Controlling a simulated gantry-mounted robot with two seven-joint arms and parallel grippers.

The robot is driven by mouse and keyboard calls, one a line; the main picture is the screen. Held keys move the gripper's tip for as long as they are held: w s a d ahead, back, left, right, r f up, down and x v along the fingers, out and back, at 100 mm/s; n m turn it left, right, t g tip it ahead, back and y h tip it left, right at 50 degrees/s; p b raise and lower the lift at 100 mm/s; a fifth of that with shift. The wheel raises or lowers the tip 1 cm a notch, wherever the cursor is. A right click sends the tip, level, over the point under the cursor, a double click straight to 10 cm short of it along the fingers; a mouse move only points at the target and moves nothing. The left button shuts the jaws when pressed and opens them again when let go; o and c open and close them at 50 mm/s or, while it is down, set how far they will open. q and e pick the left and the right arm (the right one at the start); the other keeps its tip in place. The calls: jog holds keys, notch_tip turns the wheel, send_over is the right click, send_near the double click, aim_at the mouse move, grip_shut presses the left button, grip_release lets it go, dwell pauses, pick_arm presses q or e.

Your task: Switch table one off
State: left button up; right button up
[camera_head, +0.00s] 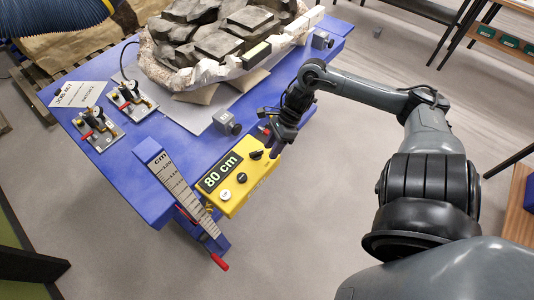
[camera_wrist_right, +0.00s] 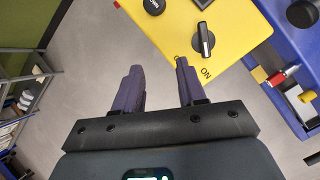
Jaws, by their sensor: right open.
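Table one appears to be the blue table (camera_head: 190,165), with a yellow control box (camera_head: 245,185) labelled "80 cm" on its near edge. The box carries a black rotary switch (camera_head: 256,154), seen closer in the right wrist view (camera_wrist_right: 204,40). One end of its handle lies towards the printed word "ON" (camera_wrist_right: 206,73); which end is the pointer is unclear. My right gripper (camera_head: 272,148) is at the box's far right end, beside the switch. In the wrist view its fingers (camera_wrist_right: 158,68) are apart and empty, short of the switch. My left gripper is out of view.
A height scale (camera_head: 180,185) and red-handled crank (camera_head: 219,262) stand left of the box. A large jacketed rock block (camera_head: 215,45) lies at the back. Floor right of the box is clear.

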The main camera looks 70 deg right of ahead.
jog(key=h+b, duration=0.2)
send_near(257, 152)
jog(key=r, duration=0.2)
jog(key=shift+n, duration=0.4)
jog(key=b+x, duration=0.1)
jog(key=x, duration=0.2)
jog(key=b+x, duration=0.2)
jog(key=x, duration=0.1)
jog(key=b+x, duration=0.2)
jog(key=x, duration=0.1)
jog(key=shift+s+d+f, duration=0.1)
jog(key=shift+d+f, duration=0.15)
jog(key=shift+f, duration=0.05)
pick_arm(q)
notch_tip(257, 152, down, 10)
jog(key=b, duration=0.1)
jog(key=shift+b, duration=0.4)
pick_arm(e)
jog(key=shift+a+f, duration=0.25)
jog(key=shift+f, duration=0.3)
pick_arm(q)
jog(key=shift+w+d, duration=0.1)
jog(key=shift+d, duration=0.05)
pick_arm(e)
grip_shut()
